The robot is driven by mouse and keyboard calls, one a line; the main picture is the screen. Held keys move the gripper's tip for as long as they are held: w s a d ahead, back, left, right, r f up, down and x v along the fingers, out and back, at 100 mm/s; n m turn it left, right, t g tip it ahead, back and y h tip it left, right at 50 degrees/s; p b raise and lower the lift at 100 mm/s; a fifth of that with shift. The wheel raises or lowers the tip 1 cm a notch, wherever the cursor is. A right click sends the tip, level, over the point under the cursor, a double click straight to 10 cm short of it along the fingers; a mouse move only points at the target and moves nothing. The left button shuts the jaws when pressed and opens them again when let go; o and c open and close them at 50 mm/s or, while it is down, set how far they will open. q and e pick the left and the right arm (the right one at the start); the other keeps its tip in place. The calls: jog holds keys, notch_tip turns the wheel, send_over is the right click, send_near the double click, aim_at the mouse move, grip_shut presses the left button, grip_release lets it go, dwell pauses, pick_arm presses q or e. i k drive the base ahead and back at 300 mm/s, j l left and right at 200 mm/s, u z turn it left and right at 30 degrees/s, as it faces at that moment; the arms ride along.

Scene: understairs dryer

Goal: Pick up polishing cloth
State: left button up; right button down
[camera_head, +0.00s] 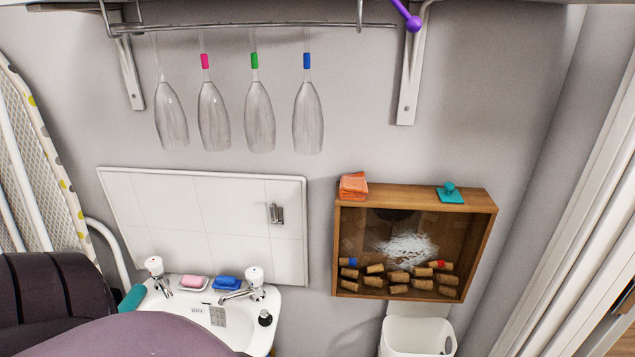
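A folded orange cloth (353,186), the likely polishing cloth, lies in a small stack on the top left of a wooden wall box (410,195). A flat teal piece with a raised knob (450,193) lies on the same top, further right; I cannot tell what it is. Neither of my grippers shows in the head view, and nothing touches the orange cloth.
The box holds several corks (398,277) behind its front. Several glasses (258,115) hang upside down from a rail above. A small sink (190,310) with taps and soaps is lower left. A white bin (415,338) stands below the box.

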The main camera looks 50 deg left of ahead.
aim_at(352, 187)
jog(key=u, duration=1.25)
